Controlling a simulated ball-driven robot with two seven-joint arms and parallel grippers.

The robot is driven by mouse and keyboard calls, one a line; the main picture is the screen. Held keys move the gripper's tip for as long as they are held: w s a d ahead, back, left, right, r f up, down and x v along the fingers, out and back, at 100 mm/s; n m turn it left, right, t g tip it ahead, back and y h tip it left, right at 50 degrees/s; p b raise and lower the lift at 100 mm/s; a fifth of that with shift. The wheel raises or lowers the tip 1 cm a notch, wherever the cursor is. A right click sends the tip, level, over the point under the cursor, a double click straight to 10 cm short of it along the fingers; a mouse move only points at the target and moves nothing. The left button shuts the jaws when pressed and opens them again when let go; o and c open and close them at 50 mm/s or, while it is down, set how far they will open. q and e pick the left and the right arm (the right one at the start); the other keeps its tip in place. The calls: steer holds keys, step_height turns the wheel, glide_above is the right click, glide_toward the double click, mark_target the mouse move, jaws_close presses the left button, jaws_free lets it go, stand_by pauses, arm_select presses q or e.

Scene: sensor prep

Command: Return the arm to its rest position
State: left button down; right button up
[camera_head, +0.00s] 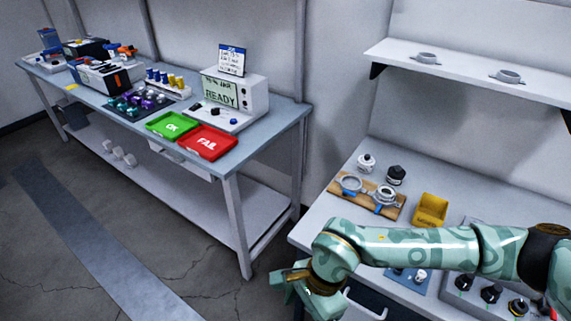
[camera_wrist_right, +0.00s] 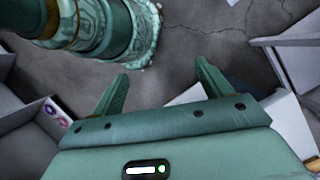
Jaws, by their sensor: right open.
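My right arm (camera_head: 420,247) comes in from the right edge of the head view, patterned in green. It stretches leftward in front of the right-hand bench. My right gripper (camera_head: 292,285) is at its end, low in the middle of the picture, left of the bench's front corner and partly cut by the arm. In the right wrist view the gripper (camera_wrist_right: 160,82) has its two green fingers spread apart, with nothing between them but grey floor. My left arm and gripper are not in view.
The left bench (camera_head: 270,112) carries a green tray (camera_head: 172,125), a red tray (camera_head: 207,142) and a READY display (camera_head: 221,94). Cracked floor (camera_head: 215,290) lies open between.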

steer(key=w+a+m+g+y, duration=0.1)
steer(key=w+a+m+y, duration=0.1)
steer(key=a+m+y, duration=0.7)
steer(key=w+f+m+t+y, duration=0.3)
steer(key=w+m+t, duration=0.35)
steer(key=m, duration=0.65)
steer(key=d+f+m+t+h, duration=0.7)
steer(key=d+f+m, duration=0.7)
steer(key=f+m, duration=0.35)
steer(key=s+d+f+m+g+h, duration=0.2)
steer(key=s+d+f+m+h, duration=0.2)
steer(key=s+d+f+m, duration=0.4)
steer(key=s+d+f+m+g+h, duration=0.1)
steer(key=s+d+f+m+g, duration=0.1)
steer(key=s, duration=0.8)
steer(key=s+d+f+m+g+h, duration=0.1)
steer(key=s+d+f+m+g, duration=0.2)
steer(key=s, duration=0.8)
steer(key=s+d+f+m+g+h, duration=0.2)
steer(key=s+f, duration=0.4)
steer(key=s, duration=0.5)
steer(key=shift+d+m, duration=0.65)
steer(key=shift+d, duration=0.15)
steer(key=shift+f, duration=0.1)
